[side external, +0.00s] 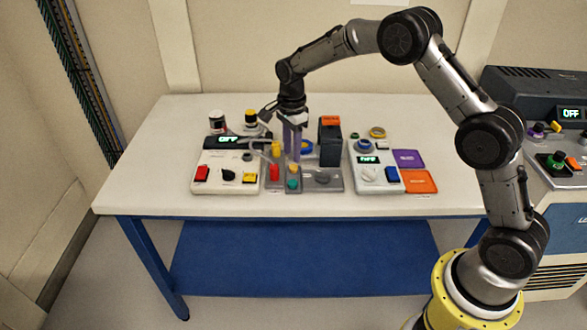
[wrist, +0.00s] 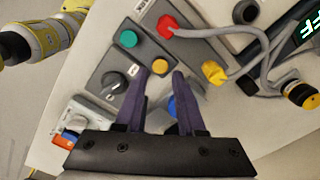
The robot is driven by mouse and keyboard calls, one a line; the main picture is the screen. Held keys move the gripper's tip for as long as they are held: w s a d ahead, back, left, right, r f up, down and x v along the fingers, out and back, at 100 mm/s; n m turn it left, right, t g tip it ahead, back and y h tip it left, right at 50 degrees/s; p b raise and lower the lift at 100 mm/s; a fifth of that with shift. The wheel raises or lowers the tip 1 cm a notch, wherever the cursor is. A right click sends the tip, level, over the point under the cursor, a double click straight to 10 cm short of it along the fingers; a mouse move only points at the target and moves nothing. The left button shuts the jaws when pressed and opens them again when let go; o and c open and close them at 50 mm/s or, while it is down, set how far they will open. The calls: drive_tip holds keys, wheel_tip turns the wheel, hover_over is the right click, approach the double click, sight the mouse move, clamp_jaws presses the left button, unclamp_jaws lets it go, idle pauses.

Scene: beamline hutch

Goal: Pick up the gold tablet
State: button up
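A small round gold tablet (side external: 377,132) lies flat on the white table in the side view, towards the back right of the group of devices. It does not show clearly in the wrist view. My gripper (side external: 292,155) points down to the left of the tablet, well apart from it, over the middle grey boxes. In the wrist view its two purple fingers (wrist: 160,72) stand apart with a gap between them and hold nothing. A yellow-orange button (wrist: 160,66) on a grey box appears in line with that gap.
A dark block with an orange top (side external: 330,140) stands upright between my gripper and the tablet. A blue-ringed knob device (side external: 365,160) is just in front of the tablet. Purple (side external: 408,159) and orange (side external: 419,181) squares lie to the right. Cables (wrist: 235,40) run beside the gripper.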

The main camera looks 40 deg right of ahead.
sight(293, 167)
drive_tip(key=f, duration=0.5)
drive_tip(key=shift+d, duration=0.3)
clamp_jaws()
